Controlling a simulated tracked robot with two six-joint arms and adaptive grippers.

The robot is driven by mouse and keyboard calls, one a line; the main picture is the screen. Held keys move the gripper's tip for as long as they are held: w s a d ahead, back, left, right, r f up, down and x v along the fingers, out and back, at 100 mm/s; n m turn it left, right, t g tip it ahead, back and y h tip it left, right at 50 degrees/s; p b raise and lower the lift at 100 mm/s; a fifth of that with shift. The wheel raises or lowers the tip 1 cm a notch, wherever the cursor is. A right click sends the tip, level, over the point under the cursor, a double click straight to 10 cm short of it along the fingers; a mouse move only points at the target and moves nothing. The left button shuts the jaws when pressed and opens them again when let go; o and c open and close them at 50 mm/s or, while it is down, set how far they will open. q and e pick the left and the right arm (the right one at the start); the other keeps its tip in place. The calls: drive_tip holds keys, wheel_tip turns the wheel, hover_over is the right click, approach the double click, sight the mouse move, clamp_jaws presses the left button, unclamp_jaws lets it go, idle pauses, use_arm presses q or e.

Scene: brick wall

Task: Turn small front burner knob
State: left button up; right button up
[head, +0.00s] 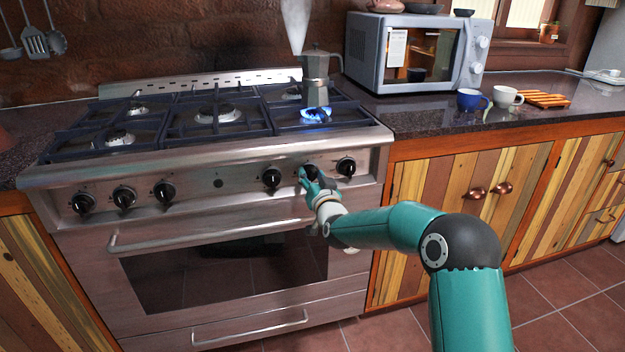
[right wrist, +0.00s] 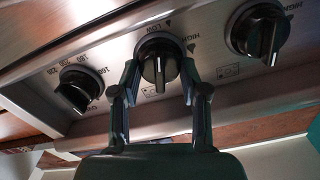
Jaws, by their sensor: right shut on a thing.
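The steel stove front (head: 235,205) carries a row of black knobs. My right gripper (head: 307,178) is at the second knob from the right (head: 312,172), partly covering it. In the right wrist view, my right gripper (right wrist: 160,78) has its two fingers shut on the sides of this black knob (right wrist: 160,62). A "LOW" mark shows beside it, upside down. A blue flame (head: 316,114) burns at the front right burner, under a metal moka pot (head: 318,68) with steam above it. My left gripper is out of view.
Other knobs sit close on both sides: one at the far right (head: 346,166) and one to the left (head: 272,178). The oven handle (head: 200,235) runs below. A microwave (head: 410,52), blue mug (head: 471,100) and white mug (head: 506,97) stand on the right counter.

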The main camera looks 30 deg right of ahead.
drive_tip(key=m+b, duration=0.4)
drive_tip(key=b, duration=0.1)
drive_tip(key=m+b, duration=0.4)
drive_tip(key=b, duration=0.1)
drive_tip(key=f+m+b, duration=0.1)
drive_tip(key=m+b, duration=0.3)
drive_tip(key=b, duration=0.1)
drive_tip(key=shift+s+d+m, duration=0.1)
drive_tip(key=shift+d+m, duration=0.2)
drive_tip(key=m+b, duration=0.3)
drive_tip(key=shift+m, duration=0.3)
drive_tip(key=m+b, duration=0.2)
drive_tip(key=m, duration=0.1)
drive_tip(key=shift+f+m, duration=0.2)
drive_tip(key=shift+m, duration=0.1)
drive_tip(key=m+b, duration=0.1)
drive_tip(key=m, duration=0.1)
drive_tip(key=shift+m, duration=0.3)
drive_tip(key=m, duration=0.4)
drive_tip(key=shift+a+f+m, duration=0.15)
drive_tip(key=shift+m, duration=0.15)
drive_tip(key=m, duration=0.5)
drive_tip(key=shift+a+f, duration=0.1)
drive_tip(key=shift+a, duration=0.1)
drive_tip(key=shift+m, duration=0.4)
